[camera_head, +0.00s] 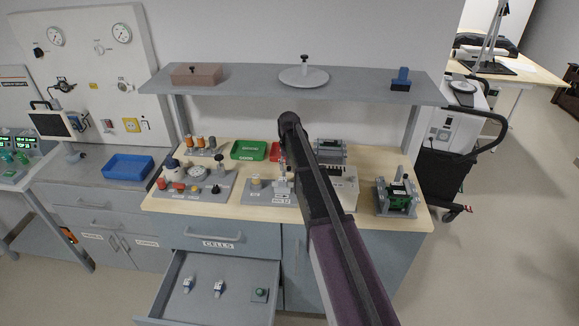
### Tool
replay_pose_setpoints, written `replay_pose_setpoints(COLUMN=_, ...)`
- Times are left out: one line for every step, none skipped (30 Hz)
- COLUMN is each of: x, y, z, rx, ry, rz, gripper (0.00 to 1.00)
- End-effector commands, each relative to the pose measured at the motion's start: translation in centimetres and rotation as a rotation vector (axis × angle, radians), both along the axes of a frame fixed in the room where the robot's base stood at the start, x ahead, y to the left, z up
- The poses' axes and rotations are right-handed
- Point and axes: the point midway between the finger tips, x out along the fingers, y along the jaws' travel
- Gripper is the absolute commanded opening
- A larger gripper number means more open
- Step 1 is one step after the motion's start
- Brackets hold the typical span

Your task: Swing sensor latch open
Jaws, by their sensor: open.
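No sensor latch is clear enough to name for certain. A small grey fixture with a pale upright part (282,186) stands on the bench at the middle, close to the left of my arm. A beige box-shaped unit (348,186) stands just right of my arm, which covers part of it. A dark-framed device with a green part (397,196) stands at the right end of the bench. Whether any latch there is open or closed is too small to tell. My dark arm crosses the picture from the lower right up to the bench middle; my gripper does not show.
An open drawer (203,312) labelled CELLS juts out below the bench, holding two small white-and-blue parts (219,288) and a green-topped part (260,294). A green tray (249,150) and a grey board with gauge (195,180) are on the bench. A shelf (350,90) overhangs it.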

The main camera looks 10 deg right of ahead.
Motion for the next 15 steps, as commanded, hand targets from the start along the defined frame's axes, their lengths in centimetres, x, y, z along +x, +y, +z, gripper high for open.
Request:
replay_pose_setpoints(x=-0.07, y=0.03, z=0.00, rx=0.000, ry=0.000, rz=-0.020, gripper=0.59)
replay_pose_setpoints(x=-0.09, y=0.04, z=0.00, rx=0.000, ry=0.000, rz=-0.033, gripper=0.59)
replay_pose_setpoints(x=-0.13, y=0.06, z=0.00, rx=0.000, ry=0.000, rz=-0.055, gripper=0.59)
replay_pose_setpoints(x=-0.16, y=0.07, z=0.00, rx=0.000, ry=0.000, rz=-0.070, gripper=0.59)
replay_pose_setpoints(x=-0.19, y=0.10, z=0.00, rx=0.000, ry=0.000, rz=-0.088, gripper=0.59)
replay_pose_setpoints(x=-0.23, y=0.13, z=0.00, rx=0.000, ry=0.000, rz=-0.112, gripper=0.59)
replay_pose_setpoints(x=-0.26, y=0.14, z=0.00, rx=0.000, ry=0.000, rz=-0.130, gripper=0.59)
replay_pose_setpoints(x=-0.31, y=0.17, z=0.00, rx=0.000, ry=0.000, rz=-0.150, gripper=0.59)
replay_pose_setpoints(x=-0.35, y=0.19, z=0.00, rx=0.000, ry=0.000, rz=-0.176, gripper=0.59)
replay_pose_setpoints(x=-0.37, y=0.22, z=0.00, rx=0.000, ry=0.000, rz=-0.195, gripper=0.59)
replay_pose_setpoints(x=-0.41, y=0.24, z=0.00, rx=0.000, ry=0.000, rz=-0.215, gripper=0.59)
replay_pose_setpoints(x=-0.44, y=0.27, z=0.00, rx=0.000, ry=0.000, rz=-0.241, gripper=0.59)
replay_pose_setpoints(x=-0.47, y=0.29, z=0.00, rx=0.000, ry=0.000, rz=-0.260, gripper=0.59)
replay_pose_setpoints(x=-0.51, y=0.32, z=0.00, rx=0.000, ry=0.000, rz=-0.279, gripper=0.59)
replay_pose_setpoints(x=-0.54, y=0.35, z=0.00, rx=0.000, ry=0.000, rz=-0.305, gripper=0.59)
